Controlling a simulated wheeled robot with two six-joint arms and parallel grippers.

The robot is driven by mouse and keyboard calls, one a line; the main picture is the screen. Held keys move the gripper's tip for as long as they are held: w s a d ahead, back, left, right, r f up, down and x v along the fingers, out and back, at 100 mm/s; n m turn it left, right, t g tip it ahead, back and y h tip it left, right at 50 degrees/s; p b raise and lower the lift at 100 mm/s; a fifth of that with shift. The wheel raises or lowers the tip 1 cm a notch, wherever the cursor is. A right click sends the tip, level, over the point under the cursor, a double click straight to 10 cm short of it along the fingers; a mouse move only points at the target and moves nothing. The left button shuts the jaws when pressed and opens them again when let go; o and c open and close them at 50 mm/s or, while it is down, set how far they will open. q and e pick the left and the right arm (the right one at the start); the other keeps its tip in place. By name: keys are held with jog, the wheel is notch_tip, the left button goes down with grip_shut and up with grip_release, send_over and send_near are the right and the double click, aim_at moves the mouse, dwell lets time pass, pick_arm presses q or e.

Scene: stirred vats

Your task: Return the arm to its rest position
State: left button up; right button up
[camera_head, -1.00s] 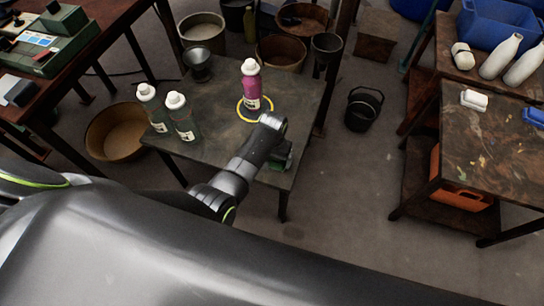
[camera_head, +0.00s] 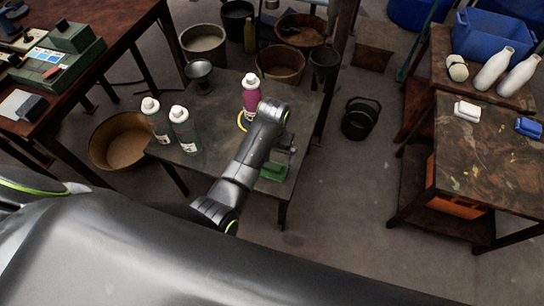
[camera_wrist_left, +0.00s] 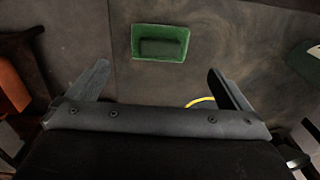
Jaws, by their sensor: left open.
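My left arm (camera_head: 240,170) reaches over the grey table (camera_head: 215,120) from below. My left gripper (camera_head: 284,151) is mostly hidden beyond the wrist in the head view. In the left wrist view, its two fingers (camera_wrist_left: 158,72) are spread wide, with nothing between them. A green tray (camera_head: 273,171) sits near the table's front right corner, close to the gripper. My right gripper does not show.
A pink bottle (camera_head: 251,95) stands by a yellow ring (camera_head: 241,121), partly hidden by my arm. Two grey-green bottles (camera_head: 184,132) stand at the table's left. A metal cup (camera_head: 199,76) is at the back. Floor around the black bucket (camera_head: 360,118) is clear.

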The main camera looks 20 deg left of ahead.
pick_arm(q)
jog(key=shift+r, duration=0.6)
